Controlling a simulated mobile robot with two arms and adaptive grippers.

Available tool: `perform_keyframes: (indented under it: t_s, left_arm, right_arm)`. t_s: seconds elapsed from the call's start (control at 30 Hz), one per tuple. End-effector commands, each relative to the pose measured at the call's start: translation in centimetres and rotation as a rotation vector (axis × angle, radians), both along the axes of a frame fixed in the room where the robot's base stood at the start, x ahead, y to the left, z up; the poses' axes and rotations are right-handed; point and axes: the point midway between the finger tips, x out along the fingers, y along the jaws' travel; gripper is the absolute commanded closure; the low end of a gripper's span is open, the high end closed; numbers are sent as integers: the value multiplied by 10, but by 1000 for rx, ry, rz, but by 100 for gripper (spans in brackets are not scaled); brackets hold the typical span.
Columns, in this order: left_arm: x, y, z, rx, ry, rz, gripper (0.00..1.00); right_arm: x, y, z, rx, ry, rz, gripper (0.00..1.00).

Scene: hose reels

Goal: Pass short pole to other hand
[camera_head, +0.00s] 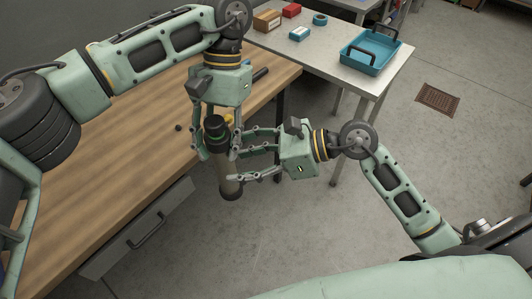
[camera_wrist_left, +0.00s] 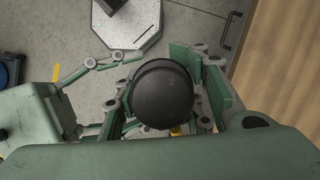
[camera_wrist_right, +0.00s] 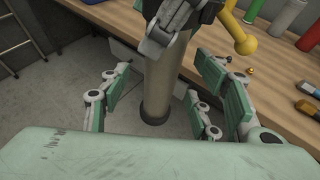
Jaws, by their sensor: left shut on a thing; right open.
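The short pole (camera_head: 230,183) is a tan cylinder with dark ends, hanging roughly upright off the workbench's edge. My left gripper (camera_head: 216,150) is shut on its upper part. In the left wrist view the pole's round black end (camera_wrist_left: 163,95) fills the space between the left fingers. My right gripper (camera_head: 238,165) is open and comes from the right at the lower half of the pole. In the right wrist view the tan shaft (camera_wrist_right: 157,82) stands between the spread right fingers, with clear gaps on both sides; contact is not visible.
The wooden workbench (camera_head: 110,170) with a grey drawer (camera_head: 140,232) lies left of and behind the pole. A yellow tool (camera_wrist_right: 238,35) and other items lie on it. A grey table (camera_head: 335,62) holds a blue tray (camera_head: 370,65) and small boxes. Open floor lies below and right.

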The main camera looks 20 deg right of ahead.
Motion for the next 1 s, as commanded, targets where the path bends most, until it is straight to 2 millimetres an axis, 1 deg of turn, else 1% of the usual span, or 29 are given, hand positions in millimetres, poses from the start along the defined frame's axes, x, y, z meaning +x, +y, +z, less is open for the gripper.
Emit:
perform_keyframes:
  t_s: [0.03, 0.1, 0.3, 0.43, 0.57, 0.67, 0.9, 1.0]
  left_arm:
    - [0, 0, 1, 0, 0, 0, 100]
    - [0, 0, 1, 0, 0, 0, 100]
    - [0, 0, 1, 0, 0, 0, 100]
    - [0, 0, 1, 0, 0, -1, 100]
    - [0, 4, 4, -2, 0, 20, 100]
    - [1, 14, 10, -2, 0, 81, 100]
    - [1, 53, 33, -2, 0, 315, 100]
    - [0, 66, 41, -3, 0, 401, 100]
  right_arm:
    - [-5, -9, 3, -5, 0, 1, 43]
    - [-9, -21, 8, -5, 0, -1, 43]
    - [-20, -45, 20, -3, 1, -1, 43]
    - [-23, -54, 25, -1, 0, 0, 43]
    - [-25, -57, 27, 0, -1, 0, 43]
    - [-25, -57, 27, 0, -1, 1, 43]
    - [-25, -57, 27, 0, -1, 0, 43]
    - [-25, -57, 27, 0, -1, 0, 43]
